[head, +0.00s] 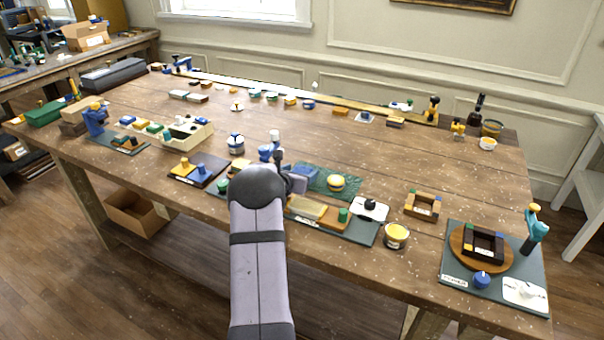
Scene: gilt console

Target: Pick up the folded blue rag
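A small flat blue item that looks like the folded blue rag (307,173) lies at the left end of a dark green mat (348,193) in the middle of the table. My arm comes up from the bottom of the view. My gripper (298,184) is just past the arm's rounded joint, at the near left side of the blue item in the picture. The arm hides much of the gripper. I cannot tell whether its fingers touch the rag or how far apart they are.
A yellow round item (337,182) sits on the same mat. A board with a sponge-like block (307,207) is nearer. A yellow tin (396,236) stands right of it. Bare wood (420,165) lies to the right.

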